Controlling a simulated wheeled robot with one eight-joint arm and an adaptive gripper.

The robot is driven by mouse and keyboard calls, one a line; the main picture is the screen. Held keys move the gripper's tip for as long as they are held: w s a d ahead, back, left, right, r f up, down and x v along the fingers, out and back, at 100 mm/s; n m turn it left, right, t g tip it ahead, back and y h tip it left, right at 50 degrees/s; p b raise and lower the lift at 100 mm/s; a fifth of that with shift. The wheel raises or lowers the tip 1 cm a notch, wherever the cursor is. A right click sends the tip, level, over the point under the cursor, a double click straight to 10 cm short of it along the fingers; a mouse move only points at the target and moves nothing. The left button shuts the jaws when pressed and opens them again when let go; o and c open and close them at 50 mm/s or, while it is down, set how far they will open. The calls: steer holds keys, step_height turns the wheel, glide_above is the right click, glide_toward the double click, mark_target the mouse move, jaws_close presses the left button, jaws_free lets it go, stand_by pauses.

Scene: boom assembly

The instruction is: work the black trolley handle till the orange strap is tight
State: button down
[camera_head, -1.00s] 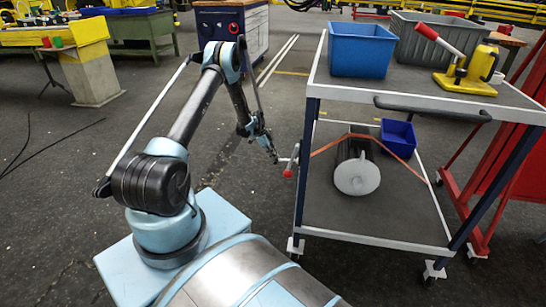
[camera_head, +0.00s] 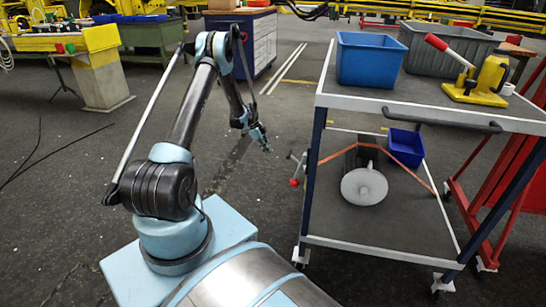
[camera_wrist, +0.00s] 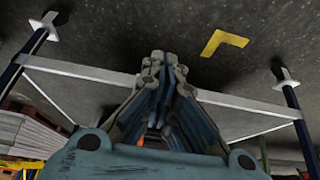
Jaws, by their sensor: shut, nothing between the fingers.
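The black handle (camera_head: 440,121) is a bar along the near edge of the trolley's (camera_head: 400,104) top. A small crank lever with a red grip (camera_head: 294,182) sticks out from the trolley's left side. The orange strap (camera_head: 335,154) runs over a dark cylinder with a pale round end (camera_head: 364,187) on the lower shelf and slopes down to the right; I cannot tell how tight it is. My gripper (camera_head: 265,147) is shut and empty, left of the crank with a gap between them. Its closed fingers fill the middle of the wrist view (camera_wrist: 166,65).
The trolley top holds a blue bin (camera_head: 366,60), a grey crate (camera_head: 440,55) and a yellow tool with a red lever (camera_head: 478,75). A small blue bin (camera_head: 405,147) sits on the lower shelf. A red frame (camera_head: 505,190) stands at right.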

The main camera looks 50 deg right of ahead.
steer(key=shift+w+a+r, duration=0.4)
steer(key=shift+w+r, duration=0.15)
steer(key=shift+w, duration=0.15)
stand_by(0.5)
